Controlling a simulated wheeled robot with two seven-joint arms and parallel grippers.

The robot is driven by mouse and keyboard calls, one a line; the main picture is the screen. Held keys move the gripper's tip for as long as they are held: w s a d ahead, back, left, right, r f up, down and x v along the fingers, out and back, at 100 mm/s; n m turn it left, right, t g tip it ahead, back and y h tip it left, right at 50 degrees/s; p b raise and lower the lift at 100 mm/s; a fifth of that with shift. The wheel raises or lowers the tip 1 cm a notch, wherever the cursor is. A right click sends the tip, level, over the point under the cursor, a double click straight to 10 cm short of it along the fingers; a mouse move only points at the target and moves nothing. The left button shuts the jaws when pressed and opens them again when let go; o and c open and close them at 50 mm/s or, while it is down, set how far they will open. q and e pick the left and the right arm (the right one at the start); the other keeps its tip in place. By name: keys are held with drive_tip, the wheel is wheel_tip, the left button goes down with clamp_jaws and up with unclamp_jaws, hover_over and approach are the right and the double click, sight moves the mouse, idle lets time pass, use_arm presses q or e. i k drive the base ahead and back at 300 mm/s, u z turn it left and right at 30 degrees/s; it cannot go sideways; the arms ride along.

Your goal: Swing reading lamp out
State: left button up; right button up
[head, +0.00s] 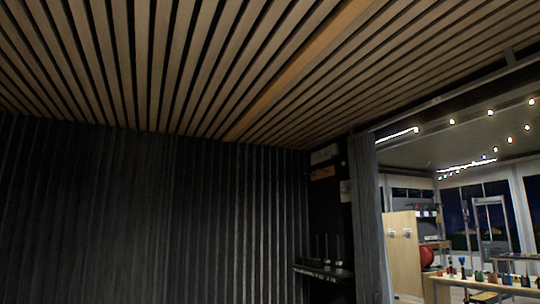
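No reading lamp can be made out in the head view. Neither of my grippers is in view, and no part of my arms shows.
A slatted wooden ceiling (230,65) and a dark ribbed wall (150,215) fill most of the view. A small dark shelf (325,270) with thin upright items stands at the corner. Right of a grey post (367,215) lies a lit room with a cluttered table (490,285).

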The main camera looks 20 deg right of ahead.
sight(335, 150)
drive_tip(key=u, duration=0.15)
drive_tip(key=i, duration=2.65)
drive_tip(key=z, duration=2.25)
